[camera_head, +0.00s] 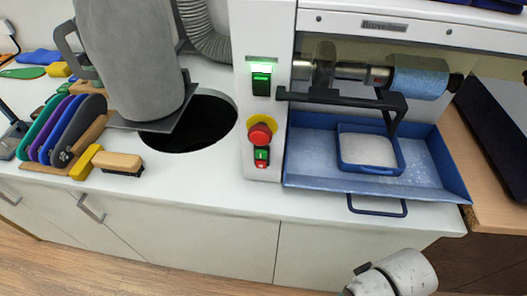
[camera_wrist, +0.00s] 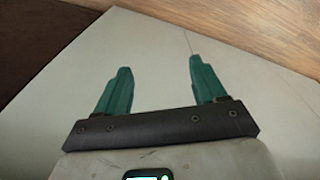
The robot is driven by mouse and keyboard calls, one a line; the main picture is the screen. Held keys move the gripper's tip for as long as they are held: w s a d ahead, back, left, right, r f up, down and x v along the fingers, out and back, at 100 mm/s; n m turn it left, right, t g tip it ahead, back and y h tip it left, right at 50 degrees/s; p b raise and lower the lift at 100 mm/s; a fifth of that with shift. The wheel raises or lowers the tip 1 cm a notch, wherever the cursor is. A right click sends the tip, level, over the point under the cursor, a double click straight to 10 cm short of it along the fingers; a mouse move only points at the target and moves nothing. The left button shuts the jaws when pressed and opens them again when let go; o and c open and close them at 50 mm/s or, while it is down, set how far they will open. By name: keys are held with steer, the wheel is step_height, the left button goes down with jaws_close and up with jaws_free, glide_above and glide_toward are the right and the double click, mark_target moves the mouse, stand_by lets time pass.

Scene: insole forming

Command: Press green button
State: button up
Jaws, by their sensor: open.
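A white machine panel (camera_head: 265,20) stands at the centre of the head view. A green button (camera_head: 261,155) sits low on it, just below a red mushroom knob (camera_head: 260,133) on a yellow base, with a small red button (camera_head: 261,164) under it. Higher up, a green rocker switch (camera_head: 261,84) has a bright green glow above it. My gripper (camera_wrist: 160,66) shows in the wrist view with its two green fingers apart and nothing between them. It points at plain white surfaces, and no button shows there. In the head view the gripper cannot be made out, only part of my arm at bottom right.
A blue tray (camera_head: 440,165) with a smaller blue container of pale grains (camera_head: 370,150) lies right of the panel, below a blue roller (camera_head: 418,82). Left are a round dark opening (camera_head: 205,130), a brush (camera_head: 118,162) and coloured insoles (camera_head: 60,128). The floor in front is clear.

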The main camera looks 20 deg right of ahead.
stand_by(0.4)
jaws_close()
stand_by(0.5)
stand_by(1.0)
